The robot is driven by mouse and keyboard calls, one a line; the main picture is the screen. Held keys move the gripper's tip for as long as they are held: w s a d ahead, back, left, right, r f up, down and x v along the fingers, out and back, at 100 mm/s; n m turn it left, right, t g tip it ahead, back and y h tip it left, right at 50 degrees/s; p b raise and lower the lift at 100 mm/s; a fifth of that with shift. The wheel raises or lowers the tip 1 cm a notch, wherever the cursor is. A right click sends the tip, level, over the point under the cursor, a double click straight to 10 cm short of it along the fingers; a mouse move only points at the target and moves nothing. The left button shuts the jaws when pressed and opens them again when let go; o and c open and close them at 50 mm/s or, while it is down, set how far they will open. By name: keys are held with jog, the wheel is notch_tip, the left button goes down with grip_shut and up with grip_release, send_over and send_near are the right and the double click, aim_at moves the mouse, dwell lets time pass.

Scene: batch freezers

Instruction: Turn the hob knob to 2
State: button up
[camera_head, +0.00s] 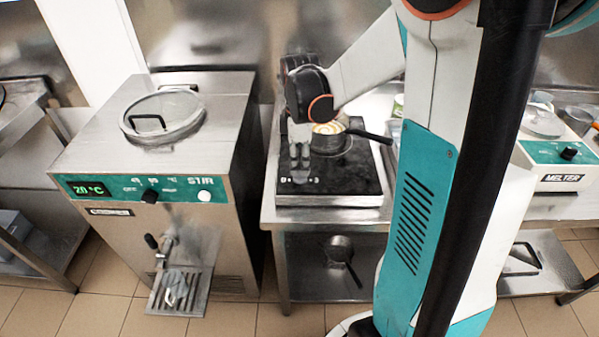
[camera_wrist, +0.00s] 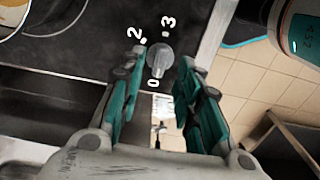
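The black hob (camera_head: 350,183) stands on the steel table, with white number marks along its front edge. In the wrist view the grey hob knob (camera_wrist: 160,55) sits between the marks 0, 2 and 3. Its narrow end appears to lie toward the 0. My gripper (camera_wrist: 158,75) is open, its teal-padded fingers on either side of the knob; whether either touches it I cannot tell. In the head view my gripper (camera_head: 300,165) is over the front left of the hob and hides the knob.
A pot (camera_head: 326,144) with a long dark handle stands on the hob's back part. A batch freezer (camera_head: 150,215) reading 20 °C stands to the left. A melter (camera_head: 562,165) is at the right. Another pan (camera_head: 340,250) is on the shelf below.

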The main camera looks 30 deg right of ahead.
aim_at(300, 171)
jog(key=shift+f+b, duration=0.35)
jog(key=shift+f, duration=1.15)
grip_shut()
